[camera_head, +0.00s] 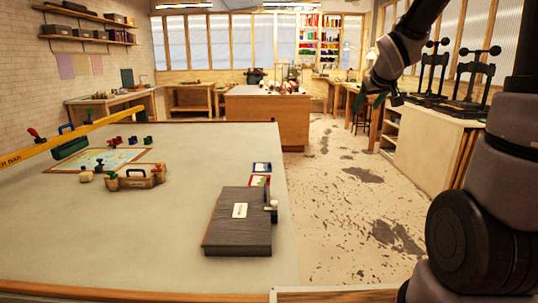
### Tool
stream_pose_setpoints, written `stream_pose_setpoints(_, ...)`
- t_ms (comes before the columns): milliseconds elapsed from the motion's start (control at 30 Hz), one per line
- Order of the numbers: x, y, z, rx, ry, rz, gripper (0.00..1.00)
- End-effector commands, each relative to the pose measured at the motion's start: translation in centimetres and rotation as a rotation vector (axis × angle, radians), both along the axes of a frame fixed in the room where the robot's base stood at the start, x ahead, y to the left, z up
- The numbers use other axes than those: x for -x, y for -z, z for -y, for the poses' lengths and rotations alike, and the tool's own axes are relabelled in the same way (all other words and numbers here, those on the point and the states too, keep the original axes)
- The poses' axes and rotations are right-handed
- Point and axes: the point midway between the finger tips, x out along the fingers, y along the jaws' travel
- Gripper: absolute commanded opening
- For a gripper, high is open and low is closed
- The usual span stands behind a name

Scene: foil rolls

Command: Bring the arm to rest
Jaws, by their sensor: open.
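My arm rises on the right side of the head view and bends down from the top edge. My gripper (378,99) hangs at the end of it, pointing down, above the floor right of the large table. Its two dark fingertips are apart, with nothing visible between them. It is well clear of the large grey-topped table (215,160) in front of me. Fine detail at the fingertips is too small to see.
On the table are a dark flat case (238,222), small cards (260,175), a wooden caddy (136,177), a coloured board (95,160) and a yellow bar (70,138). A bench with presses (435,138) stands right. Worn floor (345,215) lies open between.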

Motion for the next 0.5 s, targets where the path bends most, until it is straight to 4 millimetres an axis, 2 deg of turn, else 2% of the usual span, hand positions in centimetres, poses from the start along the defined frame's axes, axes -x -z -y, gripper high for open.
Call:
stream_pose_setpoints(33,2.5,-1.6,0.0,-0.029,0.045,-0.007,0.66)
stream_pose_setpoints(200,10.7,-4.3,-0.5,-0.163,0.179,-0.073,0.66)
stream_pose_setpoints(400,20.1,-5.3,-2.8,-0.363,0.263,-0.162,0.66)
stream_pose_setpoints(500,23.5,-5.3,-4.0,-0.446,0.276,-0.202,0.66)
